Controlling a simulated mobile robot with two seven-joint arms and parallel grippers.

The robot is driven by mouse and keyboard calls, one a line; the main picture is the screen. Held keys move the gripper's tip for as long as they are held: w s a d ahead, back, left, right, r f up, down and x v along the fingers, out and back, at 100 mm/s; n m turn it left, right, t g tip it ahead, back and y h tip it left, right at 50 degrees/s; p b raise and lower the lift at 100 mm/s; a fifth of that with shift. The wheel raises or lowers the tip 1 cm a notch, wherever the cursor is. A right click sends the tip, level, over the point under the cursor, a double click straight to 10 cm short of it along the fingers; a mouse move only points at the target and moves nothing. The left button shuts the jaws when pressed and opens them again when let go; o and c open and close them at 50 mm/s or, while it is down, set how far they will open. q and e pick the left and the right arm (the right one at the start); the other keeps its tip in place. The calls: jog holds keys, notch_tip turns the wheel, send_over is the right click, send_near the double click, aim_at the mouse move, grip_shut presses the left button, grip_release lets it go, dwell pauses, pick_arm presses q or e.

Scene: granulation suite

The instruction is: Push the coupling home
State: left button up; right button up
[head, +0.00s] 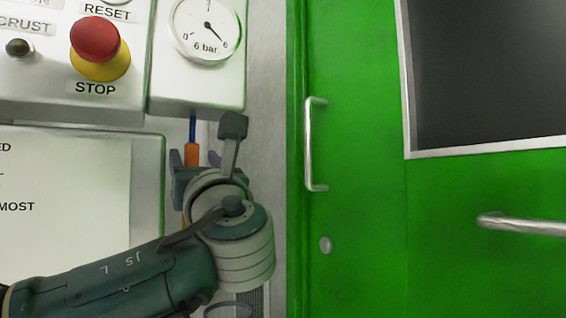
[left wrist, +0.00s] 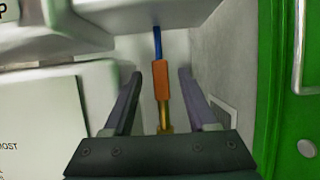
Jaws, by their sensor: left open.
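The orange coupling (head: 192,153) hangs on the end of a blue hose (head: 193,128) below the gauge box. It also shows upright in the left wrist view (left wrist: 161,80), with a brass-coloured fitting (left wrist: 165,116) directly below it. I cannot tell how far the coupling sits on the fitting. My left gripper (left wrist: 159,76) is open, with one dark finger on each side of the coupling and a gap on both sides. In the head view the left gripper (head: 191,158) partly hides the coupling's lower end and the fitting. My right gripper is not in view.
A pressure gauge (head: 207,28) sits above the hose. A red STOP button (head: 95,40) is on the panel at upper left, with a notice board (head: 70,190) below. A grey wall and a green door (head: 355,240) with a metal handle (head: 310,145) stand to the right.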

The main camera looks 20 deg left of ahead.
aim_at(193, 155)
pick_arm(q)
jog(key=shift+b+x, duration=0.35)
jog(key=shift+x, duration=1.75)
jog(key=shift+f, duration=0.1)
grip_shut()
